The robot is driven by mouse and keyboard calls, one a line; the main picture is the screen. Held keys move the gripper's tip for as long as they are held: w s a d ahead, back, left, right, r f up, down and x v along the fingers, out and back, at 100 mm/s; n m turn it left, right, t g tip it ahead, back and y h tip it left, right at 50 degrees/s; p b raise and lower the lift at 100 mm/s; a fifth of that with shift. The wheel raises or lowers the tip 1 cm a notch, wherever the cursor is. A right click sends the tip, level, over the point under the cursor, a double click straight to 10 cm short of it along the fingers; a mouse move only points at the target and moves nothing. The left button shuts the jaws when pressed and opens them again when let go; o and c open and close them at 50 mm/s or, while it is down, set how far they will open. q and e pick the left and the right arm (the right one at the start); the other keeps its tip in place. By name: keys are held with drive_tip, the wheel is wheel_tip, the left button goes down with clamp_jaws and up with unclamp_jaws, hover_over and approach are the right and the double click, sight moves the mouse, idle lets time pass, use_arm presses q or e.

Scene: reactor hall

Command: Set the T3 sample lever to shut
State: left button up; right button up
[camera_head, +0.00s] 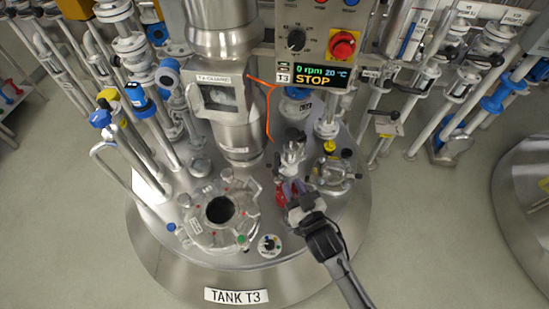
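Tank T3 fills the middle of the view, with its label plate (237,295) on the front edge. A small red part (280,196), which looks like the sample lever, shows on the tank lid in front of an upright metal fitting (292,152). My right arm comes in from the lower right. Its gripper (292,190) is at the red part, touching or just beside it, and covers some of it. I cannot tell whether the fingers are closed on it, nor the lever's exact angle. My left gripper is not in view.
An open round port (220,210) with clamps lies left of the gripper. A small dial (269,244) is in front. A valve with a yellow part (330,165) stands close on the right. The control panel (318,45) hangs behind, reading STOP. Pipes crowd both sides.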

sight(278, 161)
drive_tip(key=b+x, duration=0.4)
drive_tip(key=x, duration=0.7)
drive_tip(key=shift+w+f, duration=0.1)
drive_tip(key=shift+w, duration=0.05)
drive_tip(key=shift+w+a, duration=0.15)
drive_tip(key=shift+w, duration=0.45)
drive_tip(key=shift+c, duration=0.2)
clamp_jaws()
